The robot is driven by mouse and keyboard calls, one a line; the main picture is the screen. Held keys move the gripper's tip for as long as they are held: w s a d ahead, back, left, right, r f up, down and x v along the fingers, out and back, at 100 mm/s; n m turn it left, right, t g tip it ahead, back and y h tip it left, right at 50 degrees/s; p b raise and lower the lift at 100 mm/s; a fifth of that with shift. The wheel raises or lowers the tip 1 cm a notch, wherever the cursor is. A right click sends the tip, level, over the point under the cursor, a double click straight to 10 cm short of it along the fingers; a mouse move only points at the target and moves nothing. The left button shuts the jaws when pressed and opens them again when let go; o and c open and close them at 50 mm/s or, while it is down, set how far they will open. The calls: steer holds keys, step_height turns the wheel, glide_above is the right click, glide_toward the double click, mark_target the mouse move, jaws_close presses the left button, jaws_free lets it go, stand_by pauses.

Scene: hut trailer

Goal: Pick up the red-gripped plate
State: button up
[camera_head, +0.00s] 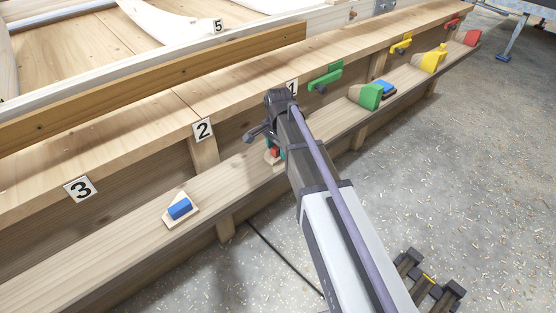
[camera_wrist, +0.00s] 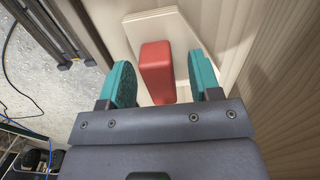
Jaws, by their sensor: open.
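The red-gripped plate (camera_wrist: 155,22) is a pale wooden plate with a red block grip (camera_wrist: 155,65) on it, in the wrist view. In the head view it lies on the lower ledge, and only a bit of the red grip (camera_head: 275,153) and the plate's edge show past my arm. My gripper (camera_wrist: 161,78) is open, with one teal finger on each side of the red grip. Gaps show between the fingers and the grip. In the head view my gripper (camera_head: 275,147) is low over the ledge, mostly hidden by my wrist.
A blue-gripped plate (camera_head: 180,209) lies on the lower ledge (camera_head: 110,250) to the left. Green (camera_head: 370,96), yellow (camera_head: 433,60) and red (camera_head: 472,38) pieces stand farther right. The upper beam (camera_head: 130,130) overhangs behind my gripper. Concrete floor (camera_head: 440,150) is open at right.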

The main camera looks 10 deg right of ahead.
jaws_close()
stand_by(0.5)
